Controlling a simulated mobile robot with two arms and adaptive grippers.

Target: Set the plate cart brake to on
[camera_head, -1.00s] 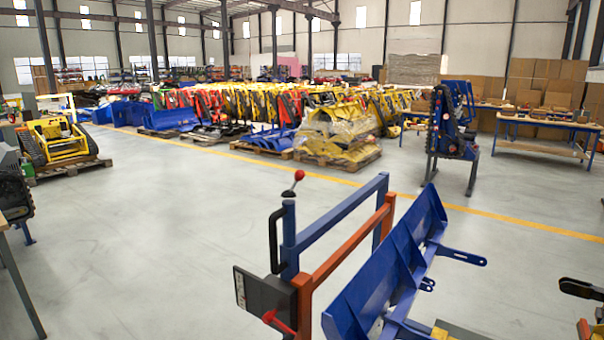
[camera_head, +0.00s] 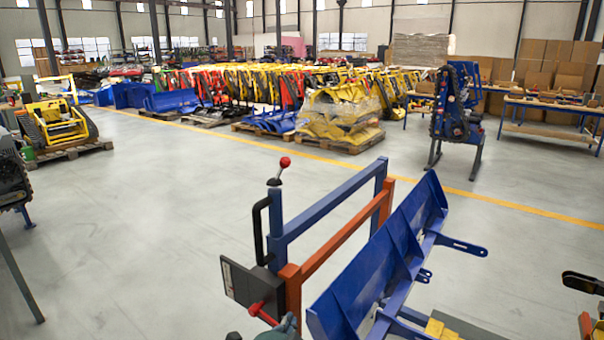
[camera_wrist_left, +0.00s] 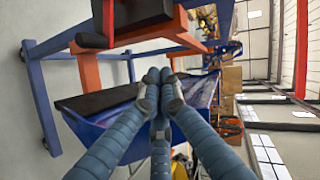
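The plate cart (camera_head: 331,203) has a blue and orange tube frame and stands at the lower middle of the head view. A slanted blue plate (camera_head: 385,265) is on its right. A lever with a red ball knob (camera_head: 285,162) stands upright on the near blue post, above a black handle (camera_head: 259,230). A red lever (camera_head: 263,311) sits low by a dark panel (camera_head: 246,284). I cannot tell which lever is the brake. My left gripper (camera_head: 284,328) is just below the red lever, partly cut off. In the left wrist view its fingers (camera_wrist_left: 160,80) meet with nothing seen between them. My right gripper is out of view.
A black and orange piece (camera_head: 584,290) shows at the right edge. A blue machine on a stand (camera_head: 453,115) and workbenches (camera_head: 549,112) stand farther back. A yellow tracked machine (camera_head: 58,122) is on a pallet at left. The grey floor left of the cart is clear.

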